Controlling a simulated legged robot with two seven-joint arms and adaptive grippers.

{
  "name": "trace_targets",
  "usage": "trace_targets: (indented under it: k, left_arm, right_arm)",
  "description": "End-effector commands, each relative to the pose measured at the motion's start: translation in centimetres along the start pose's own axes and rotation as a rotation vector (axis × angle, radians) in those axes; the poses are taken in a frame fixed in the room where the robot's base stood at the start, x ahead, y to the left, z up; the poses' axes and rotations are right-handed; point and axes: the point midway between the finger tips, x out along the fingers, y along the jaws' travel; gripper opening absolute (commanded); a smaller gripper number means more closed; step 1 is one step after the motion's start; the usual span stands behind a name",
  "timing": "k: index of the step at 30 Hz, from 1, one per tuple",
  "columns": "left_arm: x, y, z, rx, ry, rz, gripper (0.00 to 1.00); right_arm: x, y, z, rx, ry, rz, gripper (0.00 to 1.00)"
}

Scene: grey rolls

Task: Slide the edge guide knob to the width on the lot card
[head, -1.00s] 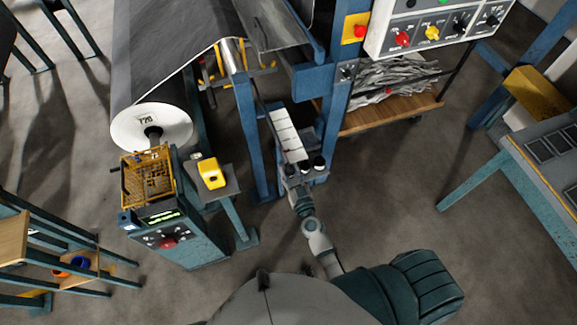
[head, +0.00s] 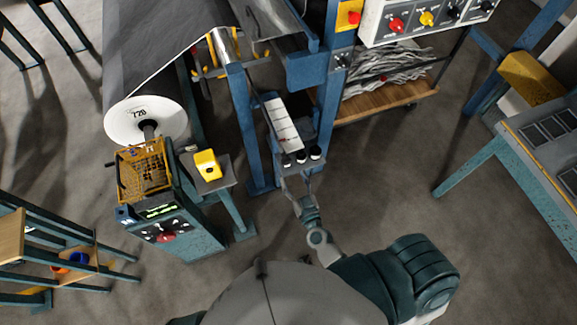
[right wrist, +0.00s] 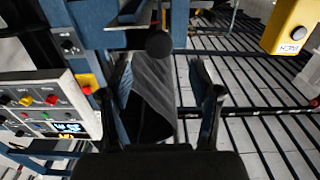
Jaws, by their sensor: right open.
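My right gripper (head: 296,181) is open and empty, just below the small blue unit with a white marked strip (head: 284,124) in the head view. In the right wrist view its fingers (right wrist: 162,82) stand wide apart. A round dark knob (right wrist: 158,45) shows ahead of and above the gap between them, apart from both; it looks like the edge guide knob. Several black round ends (head: 301,157) sit at the near end of the strip. The white roll disc (head: 118,122) bears the number 720. I cannot make out a lot card. My left gripper is out of view.
A control panel (head: 372,27) with coloured knobs is at the top right. Blue posts (head: 243,125) flank the strip unit. A small stand with a yellow device (head: 207,165) is to the left. Open floor lies to the right of my right arm.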

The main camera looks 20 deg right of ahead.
Motion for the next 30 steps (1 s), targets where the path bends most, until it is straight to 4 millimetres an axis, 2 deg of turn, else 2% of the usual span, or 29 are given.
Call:
trace_targets:
  k: [3, 9, 27, 30]
  left_arm:
    - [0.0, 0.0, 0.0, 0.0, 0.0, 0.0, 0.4]
    - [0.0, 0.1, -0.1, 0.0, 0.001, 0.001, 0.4]
    - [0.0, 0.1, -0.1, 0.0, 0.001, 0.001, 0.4]
    - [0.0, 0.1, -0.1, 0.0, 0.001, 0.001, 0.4]
  right_arm:
    - [-2.4, -0.1, 0.1, -0.002, -0.003, -0.003, 0.63]
    - [-4.4, -0.1, 0.0, -0.001, 0.0, -0.001, 0.63]
    - [-4.6, -0.1, 0.1, -0.001, 0.0, -0.001, 0.63]
    - [-4.6, -0.3, 1.4, -0.007, -0.023, -0.012, 0.63]
